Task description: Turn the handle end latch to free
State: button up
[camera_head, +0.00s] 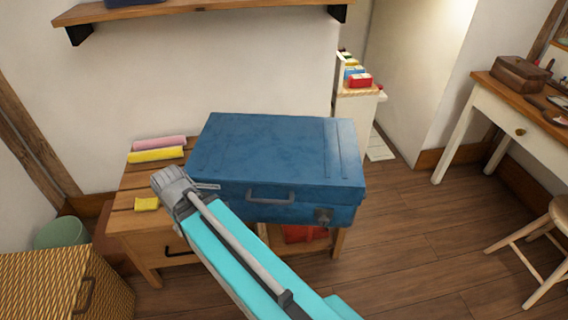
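A closed blue suitcase (265,150) lies flat on a wooden table. Its dark handle (270,196) is on the front face. A dark metal latch (323,215) sits on the front face near the right end, right of the handle. Which way the latch is turned is too small to tell. My gripper (206,187) is at the end of my turquoise arm, by the suitcase's front left corner and left of the handle. It is well apart from the right latch. Its fingers are small and partly hidden, and the front left part of the suitcase is hidden behind my arm.
The wooden table (122,215) holds a pink roll (159,143), a yellow roll (156,155) and a small yellow piece (146,204). A wicker chest (60,285) stands at front left. A red thing (303,233) is under the table. Floor at right is clear before the desk (520,125) and stool.

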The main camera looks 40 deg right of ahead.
aim_at(324, 221)
jog(key=k, duration=2.3)
jog(key=z, duration=0.6)
jog(key=i, duration=1)
